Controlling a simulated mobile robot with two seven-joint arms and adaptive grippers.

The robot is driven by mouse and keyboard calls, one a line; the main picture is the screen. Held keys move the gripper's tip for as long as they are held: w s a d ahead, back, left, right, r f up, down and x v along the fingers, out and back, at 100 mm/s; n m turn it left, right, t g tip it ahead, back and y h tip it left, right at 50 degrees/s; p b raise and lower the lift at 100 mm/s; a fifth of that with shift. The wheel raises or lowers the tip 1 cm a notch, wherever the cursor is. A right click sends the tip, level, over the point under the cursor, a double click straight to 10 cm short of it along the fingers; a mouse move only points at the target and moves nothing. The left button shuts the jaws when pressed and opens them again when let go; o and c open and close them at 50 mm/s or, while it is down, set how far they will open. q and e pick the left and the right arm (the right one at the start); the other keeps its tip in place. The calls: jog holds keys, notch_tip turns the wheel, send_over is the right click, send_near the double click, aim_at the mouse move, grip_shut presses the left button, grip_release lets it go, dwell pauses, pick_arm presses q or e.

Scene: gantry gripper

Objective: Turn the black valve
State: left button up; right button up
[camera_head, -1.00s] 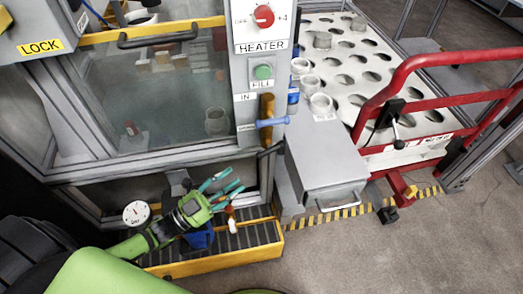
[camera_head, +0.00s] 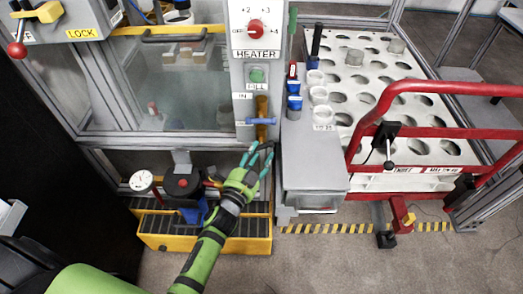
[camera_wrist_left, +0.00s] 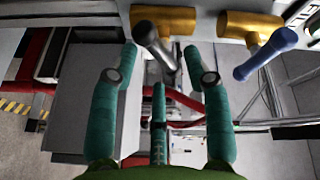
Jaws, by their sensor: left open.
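The black valve shows in the left wrist view as a dark grey-black lever handle (camera_wrist_left: 153,45) on a brass body (camera_wrist_left: 168,18). My left gripper (camera_head: 262,158) is open, just below the valves on the heater panel. In the wrist view its teal fingertips (camera_wrist_left: 158,78) lie to both sides of the black handle's lower end. I cannot tell whether they touch it. In the head view my fingers largely cover the black handle. A blue-handled valve (camera_head: 261,121) sits just above it and shows to the right in the wrist view (camera_wrist_left: 265,54). My right gripper is not in view.
A grey box (camera_head: 314,168) juts out right of my left gripper. A red tubular rail (camera_head: 440,88) stands further right by a white perforated tray (camera_head: 352,98). A gauge (camera_head: 141,181) and a black-and-red device (camera_head: 183,183) stand left, above a yellow-edged grate (camera_head: 163,244).

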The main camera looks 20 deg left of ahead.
pick_arm(q)
jog(key=shift+w+d, duration=0.25)
jog(key=shift+w, duration=0.9)
pick_arm(e)
jog(key=shift+w, duration=0.3)
